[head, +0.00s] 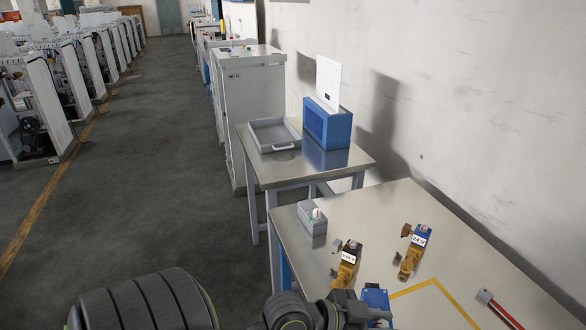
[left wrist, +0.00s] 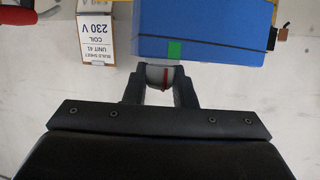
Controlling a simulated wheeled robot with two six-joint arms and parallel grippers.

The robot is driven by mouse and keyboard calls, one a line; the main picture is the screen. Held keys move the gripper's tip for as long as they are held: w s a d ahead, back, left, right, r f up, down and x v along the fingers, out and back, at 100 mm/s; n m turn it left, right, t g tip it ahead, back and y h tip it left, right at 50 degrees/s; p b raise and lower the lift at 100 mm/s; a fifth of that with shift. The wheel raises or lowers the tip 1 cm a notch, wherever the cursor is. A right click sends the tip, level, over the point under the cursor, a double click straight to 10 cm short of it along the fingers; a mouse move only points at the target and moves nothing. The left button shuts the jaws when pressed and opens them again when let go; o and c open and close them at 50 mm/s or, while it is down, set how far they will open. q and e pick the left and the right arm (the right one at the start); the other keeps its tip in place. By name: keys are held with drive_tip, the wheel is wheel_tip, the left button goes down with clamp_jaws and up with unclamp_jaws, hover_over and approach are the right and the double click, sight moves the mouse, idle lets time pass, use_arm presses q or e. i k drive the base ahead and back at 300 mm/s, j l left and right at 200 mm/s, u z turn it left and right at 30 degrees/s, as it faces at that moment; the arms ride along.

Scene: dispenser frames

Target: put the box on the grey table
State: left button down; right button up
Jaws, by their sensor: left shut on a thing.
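My left gripper (head: 345,308) is low in the head view, over the near table's front edge. In the left wrist view (left wrist: 160,78) it is shut on a pale stub (left wrist: 157,74) with a red band. A blue block (left wrist: 200,30) with a green square lies just beyond the fingertips; I cannot tell whether the stub is joined to it. A blue piece (head: 376,298) shows beside the gripper in the head view. A white carton (left wrist: 95,32) marked 230 V coil stands beside the blue block. My right gripper is not in view.
The near table (head: 470,235) holds a small grey box (head: 312,228), a unit marked 230 V (head: 347,262), a unit marked 24 V (head: 412,252) and yellow tape lines. The metal-topped table behind (head: 262,172) holds a grey tray (head: 273,140) and a blue bin (head: 328,128).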

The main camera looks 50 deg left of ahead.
sight(303, 161)
drive_tip(key=j, duration=0.65)
drive_tip(key=j+z, duration=0.1)
drive_tip(key=j, duration=0.5)
drive_tip(key=k+j, duration=0.1)
drive_tip(key=j, duration=0.55)
drive_tip(key=k+j+z, duration=0.1)
drive_tip(key=j, duration=1.15)
drive_tip(key=k+j+z, duration=0.1)
drive_tip(key=j, duration=0.55)
